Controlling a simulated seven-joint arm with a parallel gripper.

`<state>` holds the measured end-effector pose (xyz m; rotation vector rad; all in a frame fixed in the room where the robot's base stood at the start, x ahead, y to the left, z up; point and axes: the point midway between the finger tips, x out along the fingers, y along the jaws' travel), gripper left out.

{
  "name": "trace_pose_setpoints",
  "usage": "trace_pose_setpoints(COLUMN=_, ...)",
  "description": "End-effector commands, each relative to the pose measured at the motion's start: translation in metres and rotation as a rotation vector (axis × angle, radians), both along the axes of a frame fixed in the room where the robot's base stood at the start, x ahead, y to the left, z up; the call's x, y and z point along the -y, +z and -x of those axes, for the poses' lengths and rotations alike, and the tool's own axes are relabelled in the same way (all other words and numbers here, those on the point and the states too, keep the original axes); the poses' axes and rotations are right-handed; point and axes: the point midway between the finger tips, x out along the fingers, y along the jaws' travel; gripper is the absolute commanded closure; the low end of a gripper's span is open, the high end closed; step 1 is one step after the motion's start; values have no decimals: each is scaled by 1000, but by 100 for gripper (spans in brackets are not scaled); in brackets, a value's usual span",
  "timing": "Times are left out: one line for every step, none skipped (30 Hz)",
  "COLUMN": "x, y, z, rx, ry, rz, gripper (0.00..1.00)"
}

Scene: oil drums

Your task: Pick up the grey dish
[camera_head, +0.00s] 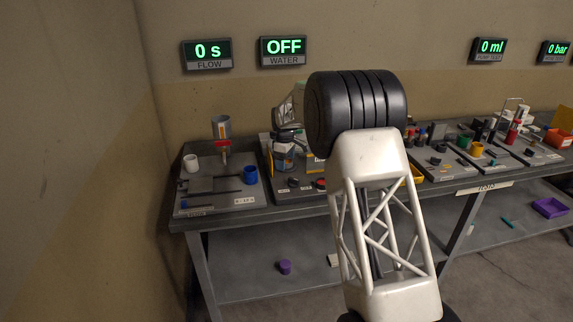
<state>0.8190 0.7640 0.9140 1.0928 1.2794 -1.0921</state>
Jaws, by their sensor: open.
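I cannot clearly make out a grey dish. A flat grey piece (200,185) lies in the left tray; I cannot tell whether it is the dish. A grey cup-like vessel (221,127) stands at the back of that tray, above a red part. My gripper (287,118) seems to show only in part, left of my black ribbed wrist, over the bench and right of the left tray. It is open. Its fingertips are hard to separate from the jar behind or below it. My arm hides the middle of the bench.
The left tray (222,205) also holds a white cup (191,162) and a blue cup (250,175). More trays with small parts line the bench to the right. A purple object (285,267) sits on the lower shelf.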

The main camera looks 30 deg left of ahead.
Motion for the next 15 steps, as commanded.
trace_pose_setpoints(x=0, y=0, z=0, rx=0, ry=0, rz=0, gripper=18)
trace_pose_setpoints(x=0, y=0, z=0, rx=0, ry=0, rz=0, gripper=18)
trace_pose_setpoints(x=0, y=0, z=0, rx=0, ry=0, rz=0, gripper=18)
trace_pose_setpoints(x=0, y=0, z=0, rx=0, ry=0, rz=0, gripper=18)
trace_pose_setpoints(x=0, y=0, z=0, rx=0, ry=0, rz=0, gripper=18)
trace_pose_setpoints(x=0, y=0, z=0, rx=0, ry=0, rz=0, gripper=18)
trace_pose_setpoints(x=0, y=0, z=0, rx=0, ry=0, rz=0, gripper=18)
trace_pose_setpoints(x=0, y=0, z=0, rx=0, ry=0, rz=0, gripper=18)
trace_pose_setpoints(x=0, y=0, z=0, rx=0, ry=0, rz=0, gripper=18)
trace_pose_setpoints(x=0, y=0, z=0, rx=0, ry=0, rz=0, gripper=18)
trace_pose_setpoints(x=0, y=0, z=0, rx=0, ry=0, rz=0, gripper=18)
trace_pose_setpoints(x=0, y=0, z=0, rx=0, ry=0, rz=0, gripper=21)
trace_pose_setpoints(x=0, y=0, z=0, rx=0, ry=0, rz=0, gripper=25)
trace_pose_setpoints(x=0, y=0, z=0, rx=0, ry=0, rz=0, gripper=30)
trace_pose_setpoints(x=0, y=0, z=0, rx=0, ry=0, rz=0, gripper=36)
